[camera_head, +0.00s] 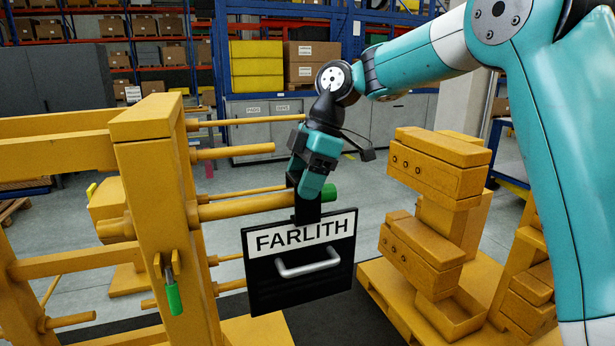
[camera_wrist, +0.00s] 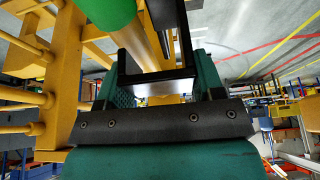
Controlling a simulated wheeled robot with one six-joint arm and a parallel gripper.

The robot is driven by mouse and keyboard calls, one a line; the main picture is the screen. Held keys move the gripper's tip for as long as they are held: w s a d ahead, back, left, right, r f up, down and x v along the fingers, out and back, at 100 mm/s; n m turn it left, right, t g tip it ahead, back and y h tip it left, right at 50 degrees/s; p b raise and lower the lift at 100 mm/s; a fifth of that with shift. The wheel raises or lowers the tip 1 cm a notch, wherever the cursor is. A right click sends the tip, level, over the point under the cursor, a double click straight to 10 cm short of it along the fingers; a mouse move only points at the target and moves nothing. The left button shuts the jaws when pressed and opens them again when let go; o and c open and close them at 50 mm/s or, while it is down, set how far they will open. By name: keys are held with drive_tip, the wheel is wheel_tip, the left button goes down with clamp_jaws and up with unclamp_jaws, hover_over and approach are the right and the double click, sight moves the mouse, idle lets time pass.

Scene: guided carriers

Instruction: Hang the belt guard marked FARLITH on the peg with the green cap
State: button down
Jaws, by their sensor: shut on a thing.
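The black belt guard (camera_head: 335,285) marked FARLITH hangs upright under my gripper (camera_head: 310,188), with a white label and a grey handle on its face. My gripper is shut on the black bracket at the guard's top; this bracket (camera_wrist: 165,76) also shows between my fingers (camera_wrist: 163,90) in the wrist view. The yellow peg (camera_head: 250,207) with the green cap (camera_head: 330,192) runs right from the rack. The bracket hides part of it, and the cap shows just right of the bracket. I cannot tell whether the bracket is around the peg or in front of it. The cap also shows in the wrist view (camera_wrist: 105,10).
The yellow rack (camera_head: 150,190) stands at left, with several other pegs above and below. A green-handled item (camera_head: 174,298) hangs on its post. Yellow stacked parts (camera_head: 440,165) stand on a yellow pallet (camera_head: 385,290) at right. Grey floor is open behind the guard.

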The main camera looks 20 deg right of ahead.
drive_tip(key=shift+w+r+p, duration=0.2)
drive_tip(key=shift+w+p, duration=0.65)
drive_tip(key=shift+w, duration=0.4)
drive_tip(key=shift+w+f+b, duration=0.15)
drive_tip(key=shift+f+b, duration=1.15)
drive_tip(key=shift+f, duration=0.2)
